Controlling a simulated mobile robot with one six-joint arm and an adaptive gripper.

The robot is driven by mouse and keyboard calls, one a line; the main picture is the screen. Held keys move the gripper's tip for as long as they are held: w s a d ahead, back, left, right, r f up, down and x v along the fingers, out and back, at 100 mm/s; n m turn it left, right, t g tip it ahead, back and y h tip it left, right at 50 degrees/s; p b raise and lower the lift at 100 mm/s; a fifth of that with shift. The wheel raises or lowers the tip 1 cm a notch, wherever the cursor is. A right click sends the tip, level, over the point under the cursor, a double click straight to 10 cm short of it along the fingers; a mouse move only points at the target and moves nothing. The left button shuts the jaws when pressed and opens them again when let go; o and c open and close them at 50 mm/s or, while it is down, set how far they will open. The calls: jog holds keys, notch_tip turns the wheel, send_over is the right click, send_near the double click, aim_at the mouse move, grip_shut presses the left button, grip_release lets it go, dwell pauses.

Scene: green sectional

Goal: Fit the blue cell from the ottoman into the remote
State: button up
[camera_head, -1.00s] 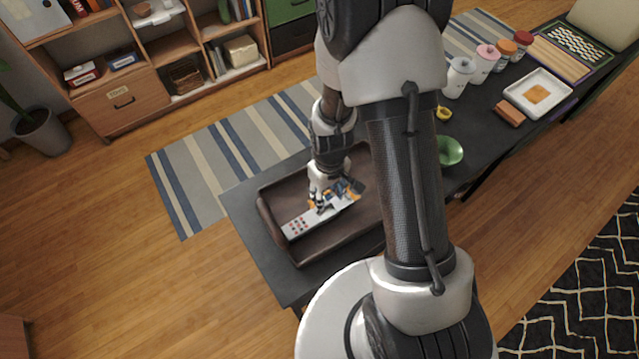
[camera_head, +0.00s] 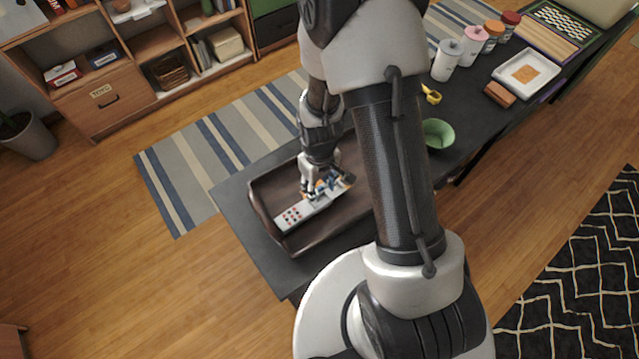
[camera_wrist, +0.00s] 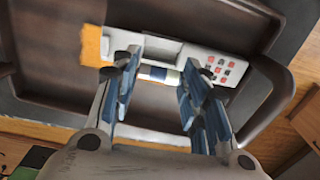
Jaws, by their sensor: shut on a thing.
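The remote (camera_head: 293,215) is long and white with red and grey buttons. It lies in a brown tray (camera_head: 264,221); in the wrist view its button end (camera_wrist: 219,68) is at the right. My gripper (camera_head: 311,192) is over the far half of the remote, fingers pointing down. In the wrist view my gripper (camera_wrist: 160,80) has a blue and white banded cell (camera_wrist: 158,73) between its fingertips, close over the remote's body. The fingers hide its ends, and I cannot tell whether it sits in the slot.
An orange piece (camera_wrist: 92,45) lies at the remote's other end. The tray's raised walls surround the work. Along the dark tabletop are a green bowl (camera_head: 438,133), a yellow object (camera_head: 431,94), several lidded jars (camera_head: 447,60), a brown block (camera_head: 499,94) and a white dish (camera_head: 526,73).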

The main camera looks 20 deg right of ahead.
jog(key=shift+f+b, duration=1.95)
jog(key=shift+f, duration=0.75)
jog(key=shift+s, duration=0.15)
jog(key=o, duration=0.9)
jog(key=shift+f, duration=0.1)
jog(key=shift+w+r, duration=0.2)
jog(key=shift+r, duration=0.2)
notch_tip(320, 180, up, 11)
jog(key=shift+s+r, duration=0.1)
jog(key=shift+r, duration=0.05)
